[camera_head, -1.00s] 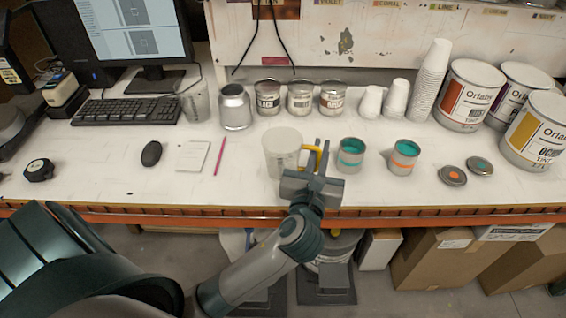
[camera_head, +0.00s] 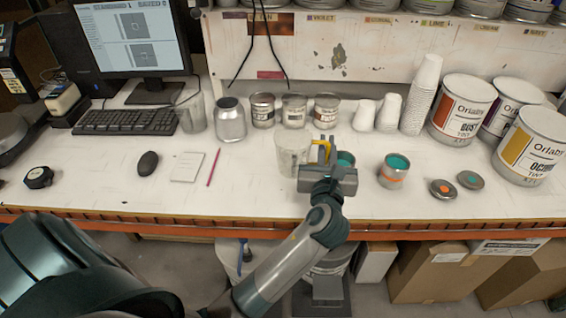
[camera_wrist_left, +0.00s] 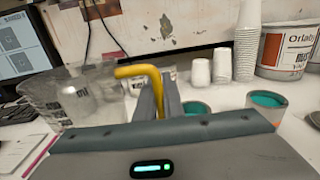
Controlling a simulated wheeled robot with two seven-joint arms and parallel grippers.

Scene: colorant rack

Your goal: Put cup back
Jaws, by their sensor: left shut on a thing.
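A translucent plastic cup (camera_head: 290,156) with a yellow handle (camera_head: 323,148) is at the middle of the white bench in the head view. My left gripper (camera_head: 326,168) is shut on the handle, at the cup's right side. In the left wrist view, the blurred clear cup (camera_wrist_left: 75,98) shows at the left. There the yellow handle (camera_wrist_left: 140,72) runs to the gripper fingers (camera_wrist_left: 160,100). I cannot tell whether the cup's base touches the bench. My right gripper is not in view.
An open teal-filled can (camera_head: 346,159) is partly hidden behind my gripper; another (camera_head: 394,172) stands to its right, near two lids (camera_head: 443,189). Behind are small tins (camera_head: 294,110), a silver canister (camera_head: 230,120), another clear container (camera_head: 192,114) and white cup stacks (camera_head: 420,95). The front middle is clear.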

